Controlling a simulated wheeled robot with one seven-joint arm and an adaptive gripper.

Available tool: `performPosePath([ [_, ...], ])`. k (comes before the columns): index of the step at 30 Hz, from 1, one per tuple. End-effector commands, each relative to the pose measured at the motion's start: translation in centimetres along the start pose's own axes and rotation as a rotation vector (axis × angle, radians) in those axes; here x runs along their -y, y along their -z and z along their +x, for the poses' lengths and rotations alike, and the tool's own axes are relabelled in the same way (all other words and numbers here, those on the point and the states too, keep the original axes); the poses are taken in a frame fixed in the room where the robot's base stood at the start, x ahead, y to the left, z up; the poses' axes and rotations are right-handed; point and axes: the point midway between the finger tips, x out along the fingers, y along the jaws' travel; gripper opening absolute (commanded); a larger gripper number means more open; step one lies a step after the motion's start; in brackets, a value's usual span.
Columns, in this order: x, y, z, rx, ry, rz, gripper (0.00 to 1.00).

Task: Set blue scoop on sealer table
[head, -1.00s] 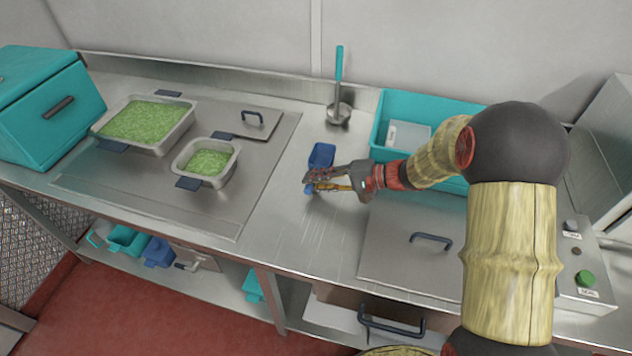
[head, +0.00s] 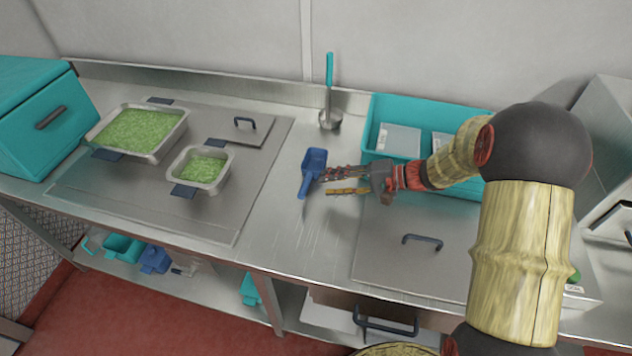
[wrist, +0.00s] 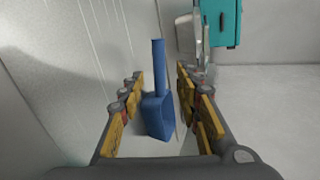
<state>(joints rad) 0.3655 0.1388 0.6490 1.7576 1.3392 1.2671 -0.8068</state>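The blue scoop (head: 314,161) lies on the bare steel counter (head: 290,215), in the strip between the pans and the teal tray, its handle toward the front edge. My gripper (head: 327,182) is just right of it, with its fingers spread and pointing left. In the wrist view the scoop (wrist: 157,115) shows between the two spread fingers of my gripper (wrist: 159,76), with gaps on both sides. I see no finger closed on it. Which surface is called the sealer table cannot be told from any label.
A ladle (head: 330,118) stands upright behind the scoop. A teal tray (head: 375,110) holding pale packs is behind my arm. A lid with a dark handle (head: 422,240) lies front right. Two pans of green food (head: 140,130) (head: 203,167) and a teal box (head: 40,120) are left.

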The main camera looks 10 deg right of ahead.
Motion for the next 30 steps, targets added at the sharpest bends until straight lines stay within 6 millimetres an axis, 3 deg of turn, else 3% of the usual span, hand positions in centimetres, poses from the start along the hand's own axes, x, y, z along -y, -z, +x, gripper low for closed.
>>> performPosePath([
  [1, 0.2, 0.1, -1.2, -0.004, 0.001, 0.001, 0.34],
  [6, 0.1, 0.0, -3.6, -0.001, 0.000, 0.001, 0.34],
  [11, 0.1, -0.1, -4.7, 0.002, -0.005, -0.002, 0.34],
  [14, 1.0, -1.4, -4.9, 0.024, -0.046, -0.022, 0.34],
  [17, 2.6, -4.6, -4.9, 0.067, -0.145, -0.062, 0.34],
  [22, 4.8, -11.9, -6.4, 0.120, -0.405, -0.173, 0.34],
  [27, 5.5, -17.9, -9.7, 0.083, -0.660, -0.311, 0.34],
  [30, 5.7, -20.5, -12.1, 0.021, -0.792, -0.405, 0.34],
])
